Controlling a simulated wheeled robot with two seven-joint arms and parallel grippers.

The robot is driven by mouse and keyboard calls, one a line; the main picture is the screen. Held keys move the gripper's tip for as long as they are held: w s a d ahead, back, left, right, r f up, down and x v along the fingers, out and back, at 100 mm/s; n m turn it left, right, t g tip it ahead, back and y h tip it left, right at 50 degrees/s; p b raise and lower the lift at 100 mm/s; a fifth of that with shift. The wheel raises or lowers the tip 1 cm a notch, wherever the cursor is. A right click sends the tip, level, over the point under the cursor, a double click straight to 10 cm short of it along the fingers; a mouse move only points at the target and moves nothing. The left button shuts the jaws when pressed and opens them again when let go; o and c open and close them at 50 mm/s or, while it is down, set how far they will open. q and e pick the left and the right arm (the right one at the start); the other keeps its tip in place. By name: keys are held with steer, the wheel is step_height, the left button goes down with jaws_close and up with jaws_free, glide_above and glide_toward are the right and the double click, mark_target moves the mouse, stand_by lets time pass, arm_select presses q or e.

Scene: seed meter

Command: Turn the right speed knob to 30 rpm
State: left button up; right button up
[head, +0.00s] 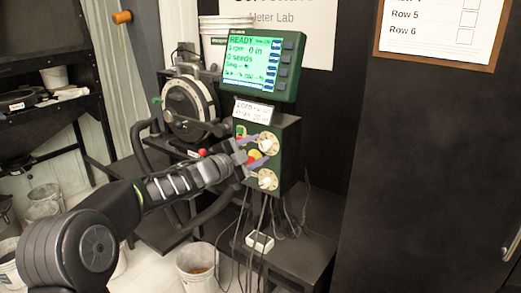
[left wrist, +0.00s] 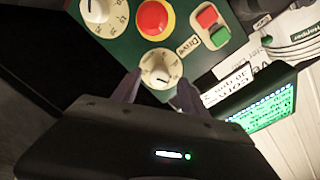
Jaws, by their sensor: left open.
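A green control box (head: 288,140) carries two pale round knobs. The upper knob (head: 269,143) shows in the left wrist view as a cream dial (left wrist: 161,69) with a dark pointer line; its scale is too small to read. The lower knob (head: 267,179) also shows in the left wrist view (left wrist: 95,9). My left gripper (head: 251,152) is open in front of the box. In the left wrist view its fingertips (left wrist: 158,83) lie on either side of the upper knob's lower part; I cannot tell whether they touch it. My right gripper is out of view.
A red stop button on a yellow collar (left wrist: 153,18) and a red-and-green button pair (left wrist: 213,27) sit close by the knobs. The screen (head: 250,65) above reads READY, 0 rpm. A round seed meter (head: 190,108) stands left of the box. Cables hang below.

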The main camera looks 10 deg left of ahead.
arm_select(q)
steer(key=v, duration=0.5)
steer(key=shift+s, duration=0.25)
steer(key=shift+a, duration=0.1)
steer(key=s+d+f+n+g+y+p, duration=0.15)
steer(key=s+f+n, duration=0.25)
steer(key=f, duration=0.7)
steer(key=s+d+f+n+g+y, duration=0.1)
steer(key=s+d+f+n+g, duration=0.3)
steer(key=f, duration=0.7)
steer(key=s+d+f+n+g+y, duration=0.15)
steer(key=s+f+n, duration=0.3)
steer(key=f, duration=0.65)
steer(key=s+d+f+n+g+p, duration=0.1)
steer(key=s+f, duration=0.4)
steer(key=s, duration=0.5)
steer(key=s+d+f+n+g+p, duration=0.1)
steer(key=s+d+f+g, duration=0.3)
steer(key=s, duration=0.7)
steer(key=s+d+f+n+g+p, duration=0.1)
steer(key=s+d+f+n+g, duration=0.2)
steer(key=s+f, duration=0.3)
steer(key=s+d, duration=0.1)
steer(key=s, duration=0.3)
steer(key=shift+s+f+h, duration=0.2)
steer(key=shift+s+h, duration=0.05)
steer(key=shift+h, duration=0.15)
